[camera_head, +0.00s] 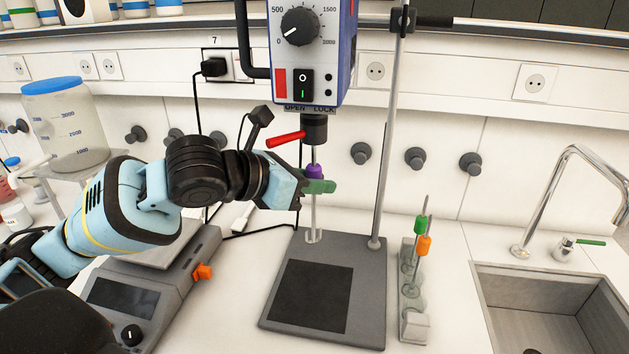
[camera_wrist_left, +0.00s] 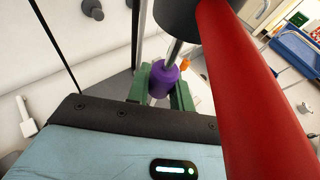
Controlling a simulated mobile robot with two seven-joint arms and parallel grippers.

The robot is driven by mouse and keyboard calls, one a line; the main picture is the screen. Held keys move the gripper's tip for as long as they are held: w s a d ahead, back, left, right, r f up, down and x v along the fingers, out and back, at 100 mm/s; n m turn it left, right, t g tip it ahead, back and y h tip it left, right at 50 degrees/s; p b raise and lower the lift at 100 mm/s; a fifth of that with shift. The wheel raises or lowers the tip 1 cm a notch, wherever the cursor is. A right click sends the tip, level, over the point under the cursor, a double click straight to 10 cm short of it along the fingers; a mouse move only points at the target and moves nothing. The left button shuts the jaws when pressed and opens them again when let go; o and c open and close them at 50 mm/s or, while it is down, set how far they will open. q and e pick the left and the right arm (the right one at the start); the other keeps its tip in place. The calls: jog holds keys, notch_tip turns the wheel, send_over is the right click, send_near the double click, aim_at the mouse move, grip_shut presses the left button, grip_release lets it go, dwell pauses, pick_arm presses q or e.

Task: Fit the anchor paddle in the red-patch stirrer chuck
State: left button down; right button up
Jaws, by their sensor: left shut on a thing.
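My left gripper (camera_head: 319,185) is shut on the purple collar (camera_head: 314,171) of a paddle with a thin metal shaft, held upright under the stirrer's dark chuck (camera_head: 314,129). In the left wrist view the green fingers sit on both sides of the purple collar (camera_wrist_left: 158,82). The shaft's top meets the chuck's underside; I cannot tell how far it goes in. The paddle's lower end (camera_head: 314,237) hangs just above or at the grey base plate. The stirrer (camera_head: 311,50) carries a red patch (camera_head: 280,83). Its red lever (camera_head: 286,138) points left, on the OPEN side. My right gripper is not in view.
A rack (camera_head: 414,327) holding paddles with green (camera_head: 421,224) and orange (camera_head: 424,246) collars stands right of the base plate (camera_head: 362,292). The stand rod (camera_head: 389,130) rises behind the plate. A balance (camera_head: 135,301) lies left and a sink (camera_head: 550,307) right.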

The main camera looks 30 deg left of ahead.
pick_arm(q)
jog(key=shift+r, duration=0.9)
jog(key=shift+a+r, duration=0.1)
jog(key=shift+r, duration=0.1)
jog(key=shift+f, duration=0.15)
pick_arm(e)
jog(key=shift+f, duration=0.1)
